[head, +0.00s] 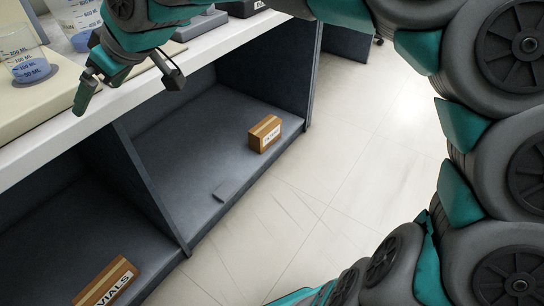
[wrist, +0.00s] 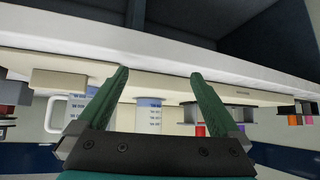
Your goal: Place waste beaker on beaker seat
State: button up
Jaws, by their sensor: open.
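A clear beaker (head: 27,55) with volume marks and blue at its lower part stands on a round grey base on a beige platform (head: 50,92), at the left of the head view. A second marked beaker (head: 78,22) stands farther back, partly hidden by my arm. I cannot tell which is the waste beaker or which part is the beaker seat. My gripper (head: 130,92) is open and empty over the bench's front edge, right of the near beaker. In the wrist view, a marked beaker (wrist: 148,115) shows beyond and between my gripper's fingers (wrist: 157,80), apart from them.
The white bench edge (head: 110,98) runs diagonally. Below it are dark open shelves with a brown box (head: 264,134) and a box labelled "VIALS" (head: 107,283). The pale tiled floor (head: 300,200) is clear. A white handle-shaped thing (wrist: 57,112) and small coloured items (wrist: 293,118) show in the wrist view.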

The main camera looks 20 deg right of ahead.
jog(key=s+d+f+m+g+h, duration=0.3)
jog(key=s+d+f+m, duration=0.1)
jog(key=s+d+f, duration=0.7)
jog(key=s+d+f+m+g+h, duration=0.4)
jog(key=s+d+f, duration=0.7)
jog(key=s, duration=0.6)
jog(key=shift+d+f+m+g, duration=0.15)
jog(key=shift+d+m+g, duration=0.15)
jog(key=shift+d+m, duration=0.45)
jog(key=shift+a, duration=0.1)
jog(key=shift+c, duration=0.2)
